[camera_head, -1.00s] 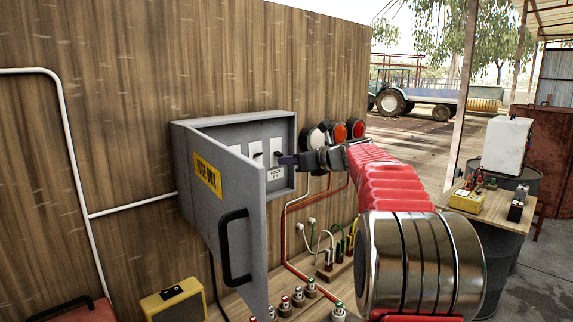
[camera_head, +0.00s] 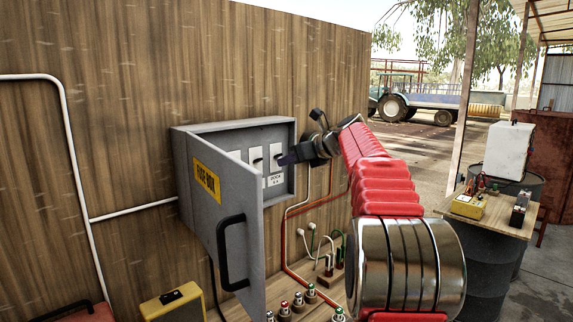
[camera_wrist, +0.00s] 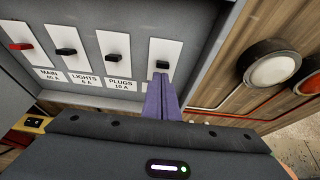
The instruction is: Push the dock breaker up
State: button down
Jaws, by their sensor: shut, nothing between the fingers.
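The grey fuse box (camera_head: 221,128) hangs on the plank wall with its door (camera_head: 202,215) swung open. The dock breaker (camera_wrist: 163,65) is the rightmost of the row, a black lever on a white plate (camera_wrist: 166,49). In the head view its plate (camera_head: 276,150) is partly behind my fingertips, above the "DOCK 6 A" label. My gripper (camera_wrist: 161,78) is shut and empty, its purple fingers directly below the dock lever. The tips look very close to the lever; whether they touch it, I cannot tell. My gripper (camera_head: 284,160) enters the box from the right.
The other levers are main (camera_wrist: 20,46), lights (camera_wrist: 66,51) and plugs (camera_wrist: 112,58), left of the dock breaker. A white round lamp (camera_wrist: 272,69) is right of the box. A bench with terminals and wires lies below.

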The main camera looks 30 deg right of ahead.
jog(key=shift+r, duration=0.5)
jog(key=s+d+r, duration=0.1)
jog(key=s+r, duration=0.5)
jog(key=r, duration=0.1)
jog(key=shift+s+d, duration=0.3)
